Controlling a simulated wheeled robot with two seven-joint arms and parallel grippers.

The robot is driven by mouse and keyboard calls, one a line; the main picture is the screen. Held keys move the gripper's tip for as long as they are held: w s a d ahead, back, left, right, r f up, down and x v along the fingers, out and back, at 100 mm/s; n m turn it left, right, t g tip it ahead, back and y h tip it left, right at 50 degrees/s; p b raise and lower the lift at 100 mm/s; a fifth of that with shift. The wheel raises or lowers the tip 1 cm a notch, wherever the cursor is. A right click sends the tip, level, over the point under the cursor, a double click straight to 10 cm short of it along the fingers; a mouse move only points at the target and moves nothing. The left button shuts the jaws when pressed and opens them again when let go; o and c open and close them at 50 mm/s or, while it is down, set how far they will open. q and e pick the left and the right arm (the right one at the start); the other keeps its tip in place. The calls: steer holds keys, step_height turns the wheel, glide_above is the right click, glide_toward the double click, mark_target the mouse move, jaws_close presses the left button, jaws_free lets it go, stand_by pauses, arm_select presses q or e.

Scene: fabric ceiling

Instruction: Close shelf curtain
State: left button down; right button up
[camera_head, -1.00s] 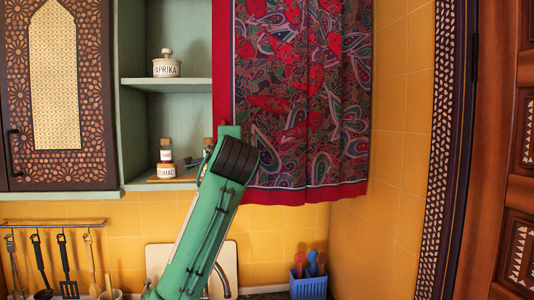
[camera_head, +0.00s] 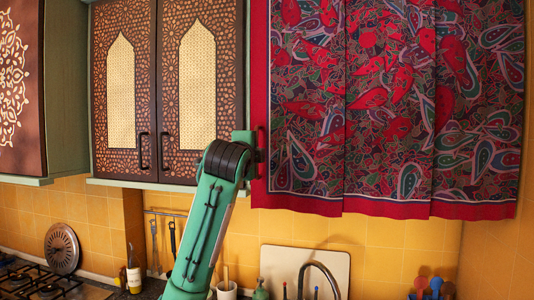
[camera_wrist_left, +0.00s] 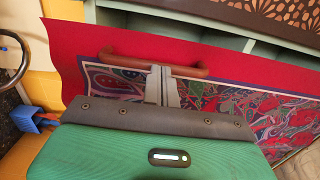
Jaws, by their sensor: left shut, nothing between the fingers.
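The shelf curtain (camera_head: 390,110) is red-bordered with a dark paisley pattern. It hangs spread in the head view, its left edge beside the carved cabinet doors (camera_head: 180,90). The shelf behind it is hidden there. A reddish-brown handle (camera_wrist_left: 190,71) sits on the curtain's red border in the left wrist view. My left gripper (camera_wrist_left: 161,72) is shut, its fingertips at this handle; whether they touch it I cannot tell. In the head view my left gripper (camera_head: 257,155) is at the curtain's left edge, partly hidden by its wrist. My right gripper is in neither view.
A pale green frame (camera_wrist_left: 150,12) shows past the curtain's border in the left wrist view. Below the curtain are a cutting board (camera_head: 310,262), a curved tap (camera_head: 322,268) and a blue utensil holder (camera_wrist_left: 35,118). A stove (camera_head: 45,280) is at lower left.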

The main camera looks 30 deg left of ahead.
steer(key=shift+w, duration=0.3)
